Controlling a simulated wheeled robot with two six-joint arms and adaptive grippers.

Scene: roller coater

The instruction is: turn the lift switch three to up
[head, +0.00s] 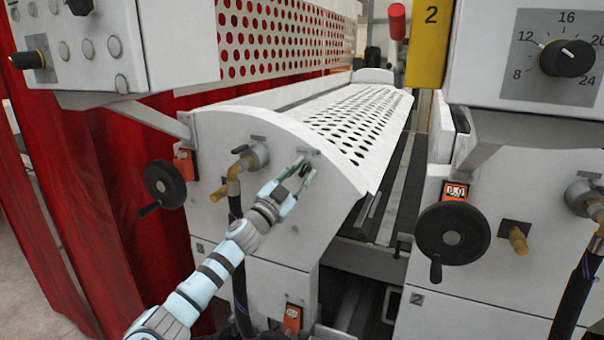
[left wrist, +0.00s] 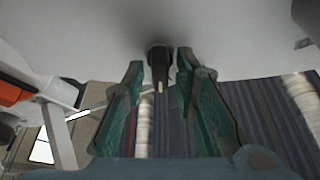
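A small dark switch knob (left wrist: 158,68) stands out from the white machine panel in the left wrist view, with a pale mark at its end. My left gripper (left wrist: 160,72) has its two green fingers spread, one on each side of the knob. A gap shows on the left of the knob; on the right the finger is close, and I cannot tell if it touches. In the head view my left gripper (head: 303,172) is at the upper right of the white end panel (head: 280,220), largely covering the knob. No switch number is readable. My right gripper is out of view.
A black handwheel (head: 165,184) and brass fittings (head: 235,180) are left of my gripper. A second handwheel (head: 452,238) is on the right-hand machine unit. A perforated white cover (head: 355,120) lies above and behind. Red curtains (head: 60,190) hang at the left.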

